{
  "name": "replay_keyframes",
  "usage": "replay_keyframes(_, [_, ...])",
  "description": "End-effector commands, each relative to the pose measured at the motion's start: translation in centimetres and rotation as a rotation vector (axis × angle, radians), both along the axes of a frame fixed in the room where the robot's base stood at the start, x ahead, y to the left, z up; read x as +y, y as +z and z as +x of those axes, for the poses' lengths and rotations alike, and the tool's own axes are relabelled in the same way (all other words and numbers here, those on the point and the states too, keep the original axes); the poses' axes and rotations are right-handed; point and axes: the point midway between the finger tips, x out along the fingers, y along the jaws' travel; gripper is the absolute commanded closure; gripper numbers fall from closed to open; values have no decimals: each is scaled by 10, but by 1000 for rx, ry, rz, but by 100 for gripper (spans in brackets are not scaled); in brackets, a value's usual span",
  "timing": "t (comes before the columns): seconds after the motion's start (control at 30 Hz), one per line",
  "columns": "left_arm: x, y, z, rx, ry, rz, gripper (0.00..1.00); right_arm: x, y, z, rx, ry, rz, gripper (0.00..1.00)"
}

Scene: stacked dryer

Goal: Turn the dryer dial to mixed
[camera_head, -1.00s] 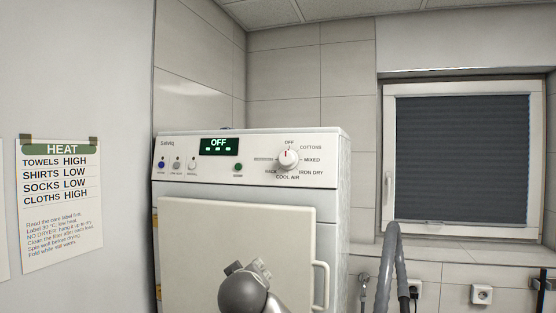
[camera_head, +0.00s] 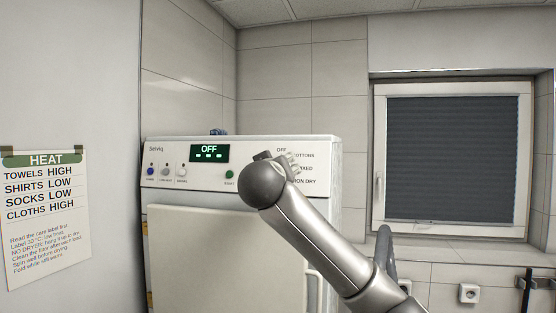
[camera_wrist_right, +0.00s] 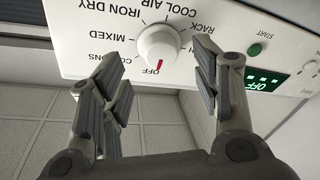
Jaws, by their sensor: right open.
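The white dryer (camera_head: 225,245) stands ahead with its control panel at the top. Its round white dial (camera_wrist_right: 158,46) shows in the right wrist view, with the red mark at OFF. That view is upside down, and MIXED (camera_wrist_right: 122,44) is printed left of the dial. My right gripper (camera_head: 286,160) is in front of the panel and hides the dial in the head view. In the right wrist view its open fingers are on either side of the dial, with a gap to it. I cannot tell whether they touch the panel. My left gripper is not in view.
The display (camera_head: 210,152) reads OFF. A green START button (camera_head: 230,174) and several other buttons are left of the dial. A HEAT notice (camera_head: 47,215) hangs on the left wall.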

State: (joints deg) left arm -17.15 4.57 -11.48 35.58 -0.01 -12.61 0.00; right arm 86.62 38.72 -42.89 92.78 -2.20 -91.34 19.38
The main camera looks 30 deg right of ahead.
Motion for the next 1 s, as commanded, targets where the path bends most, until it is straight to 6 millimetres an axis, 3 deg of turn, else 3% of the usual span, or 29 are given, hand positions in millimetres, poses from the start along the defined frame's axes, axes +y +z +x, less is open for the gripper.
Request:
replay_keyframes(0.03, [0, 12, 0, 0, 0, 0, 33, -7, 5, 7, 3, -4, 1, 43])
replay_keyframes(0.3, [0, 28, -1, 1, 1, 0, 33, -26, 2, 32, 0, 1, 0, 43])
replay_keyframes(0.67, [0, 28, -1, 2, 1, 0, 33, -29, -1, 36, -1, 1, 0, 43])
replay_keyframes(1.0, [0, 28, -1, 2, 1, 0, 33, -29, 0, 36, -1, 1, 0, 85])
